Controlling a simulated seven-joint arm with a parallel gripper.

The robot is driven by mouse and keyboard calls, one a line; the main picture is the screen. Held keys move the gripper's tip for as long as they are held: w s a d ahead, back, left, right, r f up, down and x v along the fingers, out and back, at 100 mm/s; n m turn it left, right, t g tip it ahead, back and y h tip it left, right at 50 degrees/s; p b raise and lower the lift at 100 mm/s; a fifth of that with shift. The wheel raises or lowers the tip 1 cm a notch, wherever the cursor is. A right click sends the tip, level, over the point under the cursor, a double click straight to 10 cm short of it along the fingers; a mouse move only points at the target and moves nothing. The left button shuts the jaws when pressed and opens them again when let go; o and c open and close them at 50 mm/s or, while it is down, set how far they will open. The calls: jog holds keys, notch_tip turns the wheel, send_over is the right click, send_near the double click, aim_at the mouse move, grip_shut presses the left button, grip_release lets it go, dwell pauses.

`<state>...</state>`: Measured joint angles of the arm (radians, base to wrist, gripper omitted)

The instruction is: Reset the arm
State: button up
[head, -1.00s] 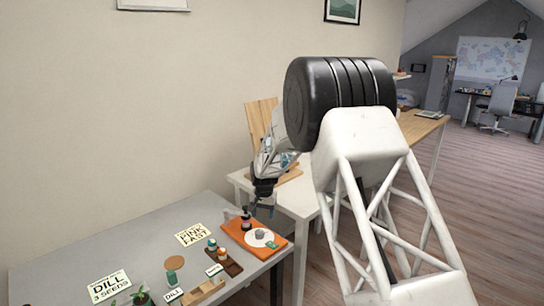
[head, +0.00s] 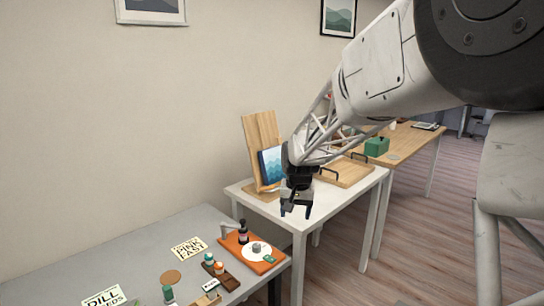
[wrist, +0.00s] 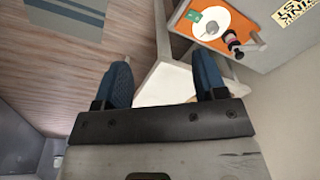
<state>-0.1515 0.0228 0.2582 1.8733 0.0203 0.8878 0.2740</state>
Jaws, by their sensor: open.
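My gripper (head: 296,211) hangs in front of the white table in the head view, pointing down. Its jaws are apart with nothing between them. In the wrist view my gripper (wrist: 165,85) shows two blue fingers spread wide, with the white table (wrist: 168,86) behind them. My arm reaches in from the upper right of the head view.
The white table (head: 325,205) carries a wooden easel (head: 262,134) with a blue picture (head: 270,167) and a handled wooden tray (head: 345,178).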

jog(key=s+d+r, duration=0.1)
jog(key=s+d, duration=0.2)
jog(key=s, duration=1)
jog(key=s+d+r+n+t, duration=0.1)
jog(key=s+d, duration=0.3)
jog(key=s, duration=1)
jog(key=s+d+r, duration=0.2)
jog(key=s+d, duration=0.2)
jog(key=s, duration=1)
jog(key=shift+d+r+h, duration=0.2)
jog(key=shift+r+h, duration=0.05)
jog(key=shift+h, duration=0.05)
